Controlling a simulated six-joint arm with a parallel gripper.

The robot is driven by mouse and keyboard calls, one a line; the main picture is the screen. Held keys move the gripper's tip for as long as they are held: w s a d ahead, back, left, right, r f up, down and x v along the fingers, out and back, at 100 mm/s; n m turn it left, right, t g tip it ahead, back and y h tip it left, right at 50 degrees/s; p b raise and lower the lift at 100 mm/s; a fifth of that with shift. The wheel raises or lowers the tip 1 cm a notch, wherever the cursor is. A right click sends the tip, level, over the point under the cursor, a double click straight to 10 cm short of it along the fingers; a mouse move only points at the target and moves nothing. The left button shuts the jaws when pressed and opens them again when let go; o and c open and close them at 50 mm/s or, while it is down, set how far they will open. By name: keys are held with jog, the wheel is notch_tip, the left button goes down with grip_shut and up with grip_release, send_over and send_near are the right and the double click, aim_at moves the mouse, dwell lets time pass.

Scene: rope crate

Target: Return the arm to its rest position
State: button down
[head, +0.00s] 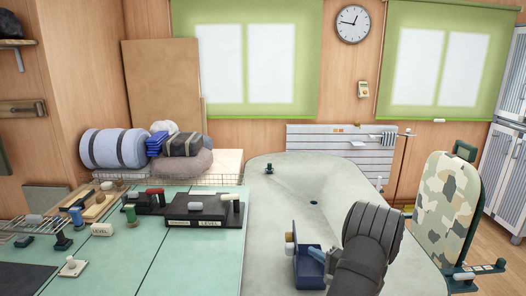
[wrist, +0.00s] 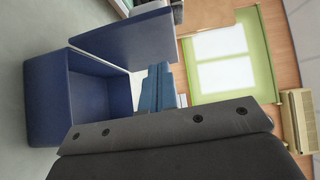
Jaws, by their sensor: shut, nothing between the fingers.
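My gripper (head: 316,255) is at the lower right of the head view, with its blue fingers over or beside a dark blue crate (head: 309,272); the exact gap is unclear. My dark ribbed arm hides part of that area. In the wrist view the gripper's blue fingers (wrist: 166,84) look shut and empty beyond the grey wrist plate. The crate (wrist: 55,112) is open there, with a flat blue panel (wrist: 125,42) beside its opening. The part of its inside that shows looks bare. I cannot make out a rope.
A pale grey table (head: 275,215) holds the crate and a small dark green fitting (head: 268,168). A green-topped bench (head: 200,258) with tools and dark blocks (head: 200,212) adjoins on the left. A camouflage-patterned board (head: 447,205) stands at right. The table's middle is mostly clear.

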jog(key=v, duration=1.1)
jog(key=x, duration=0.8)
jog(key=shift+w, duration=0.45)
jog(key=w+a, duration=0.1)
jog(key=a, duration=0.4)
jog(key=s+d+f+m+t+y, duration=0.1)
jog(key=s+d+f, duration=0.1)
jog(key=s+d, duration=0.3)
jog(key=s+d+f+m, duration=0.1)
jog(key=s+d+f, duration=0.1)
jog(key=d, duration=0.6)
jog(key=w+r+n+g+h, duration=0.3)
jog(key=w+r+g+h, duration=0.3)
jog(key=w+h, duration=0.3)
jog(key=shift+w+g, duration=0.7)
jog(key=shift+w, duration=0.3)
